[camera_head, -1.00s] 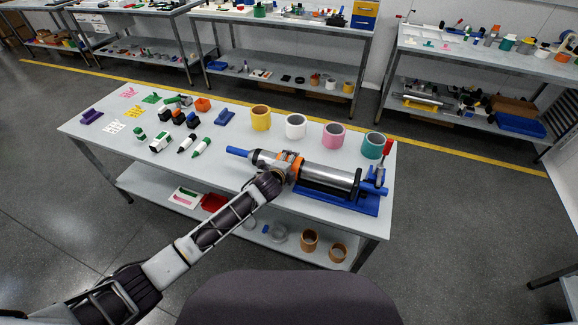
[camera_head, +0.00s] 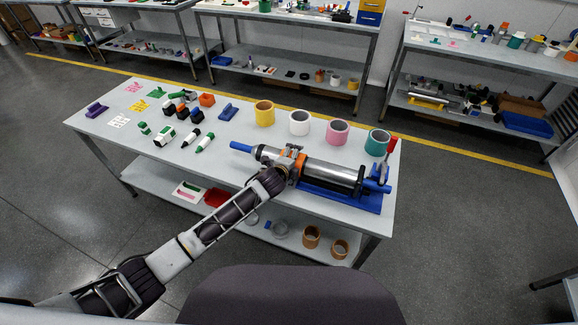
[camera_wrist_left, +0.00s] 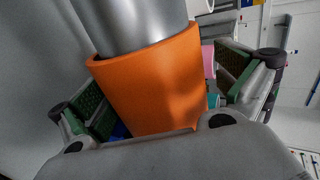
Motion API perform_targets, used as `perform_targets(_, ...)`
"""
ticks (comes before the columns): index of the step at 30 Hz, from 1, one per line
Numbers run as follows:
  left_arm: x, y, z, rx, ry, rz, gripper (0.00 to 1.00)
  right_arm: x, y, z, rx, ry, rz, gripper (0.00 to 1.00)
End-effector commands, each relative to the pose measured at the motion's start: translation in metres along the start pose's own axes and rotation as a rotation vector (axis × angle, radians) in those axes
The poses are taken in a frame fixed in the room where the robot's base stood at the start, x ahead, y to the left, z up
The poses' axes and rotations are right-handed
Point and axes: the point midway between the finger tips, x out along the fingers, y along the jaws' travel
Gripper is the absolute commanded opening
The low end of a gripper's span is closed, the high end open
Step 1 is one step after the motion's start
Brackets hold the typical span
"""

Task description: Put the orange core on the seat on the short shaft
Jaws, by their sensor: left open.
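The orange core (camera_wrist_left: 160,85) is a short, thick-walled ring around a silver metal shaft (camera_wrist_left: 135,22) in the left wrist view. In the head view the core (camera_head: 281,155) shows only in part, at the left part of the blue-based shaft device (camera_head: 345,197). My left gripper (camera_head: 292,157) is at the core, hiding much of it. In the wrist view my left gripper (camera_wrist_left: 163,92) is open, with green-padded fingers on both sides of the core and visible gaps beside it. The seat under the core is hidden. My right gripper is not in view.
Yellow (camera_head: 265,114), white (camera_head: 299,123), pink (camera_head: 337,132) and teal (camera_head: 377,143) rings stand behind the device. A red handle (camera_head: 392,145) rises at its right end. Markers, small blocks and cards lie on the left of the table. The front left tabletop is clear.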

Motion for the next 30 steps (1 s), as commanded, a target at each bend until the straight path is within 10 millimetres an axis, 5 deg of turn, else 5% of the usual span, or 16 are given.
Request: perform_targets(30,-0.076,0.001,0.0,0.0,0.001,0.0,1.0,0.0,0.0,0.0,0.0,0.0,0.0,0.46)
